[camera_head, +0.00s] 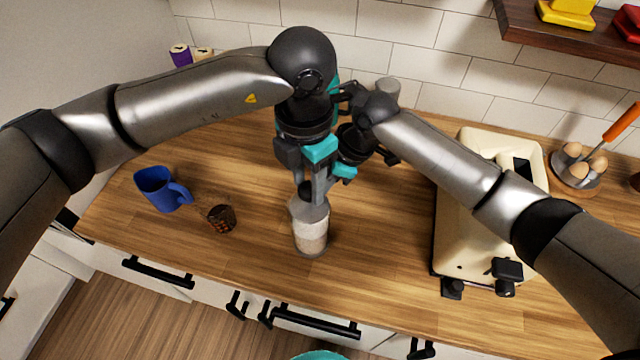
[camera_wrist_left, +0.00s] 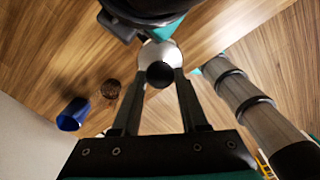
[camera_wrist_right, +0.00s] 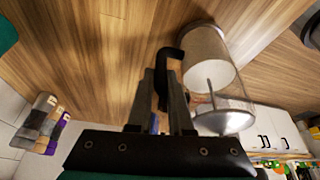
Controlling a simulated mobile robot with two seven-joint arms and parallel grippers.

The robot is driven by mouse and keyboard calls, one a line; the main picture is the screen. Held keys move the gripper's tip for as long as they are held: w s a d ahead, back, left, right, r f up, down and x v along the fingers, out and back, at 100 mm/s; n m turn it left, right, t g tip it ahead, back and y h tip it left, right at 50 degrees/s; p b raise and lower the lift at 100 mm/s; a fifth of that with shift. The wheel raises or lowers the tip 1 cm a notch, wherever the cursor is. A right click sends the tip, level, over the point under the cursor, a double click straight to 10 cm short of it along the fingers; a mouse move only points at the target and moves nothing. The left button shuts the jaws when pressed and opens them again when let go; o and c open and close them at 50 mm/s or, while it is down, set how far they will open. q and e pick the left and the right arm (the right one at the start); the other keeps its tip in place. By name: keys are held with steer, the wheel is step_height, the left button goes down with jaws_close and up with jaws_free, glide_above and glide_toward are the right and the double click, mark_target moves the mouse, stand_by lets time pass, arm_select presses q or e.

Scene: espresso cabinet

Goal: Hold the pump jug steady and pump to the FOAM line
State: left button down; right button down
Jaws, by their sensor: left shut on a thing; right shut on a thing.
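The pump jug (camera_head: 311,232) is a clear glass cylinder standing upright on the wooden counter, with pale, frothy contents in its lower part. In the right wrist view the jug (camera_wrist_right: 208,55) shows its glass wall, plunger rod and black handle (camera_wrist_right: 168,58). My left gripper (camera_head: 307,190) is above the jug, shut on its black plunger knob (camera_wrist_left: 160,75). My right gripper (camera_wrist_right: 164,88) is shut on the jug's handle, at the jug's side; its fingers are mostly hidden in the head view. I cannot make out the FOAM line.
Counter between jug and machine is clear.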

arm_select(q)
steer(key=shift+d+r, duration=0.1)
steer(key=shift+r, duration=1.9)
steer(key=shift+f, duration=2.6)
steer(key=shift+r, duration=2.6)
steer(key=shift+f, duration=2.6)
steer(key=shift+w+r, duration=0.1)
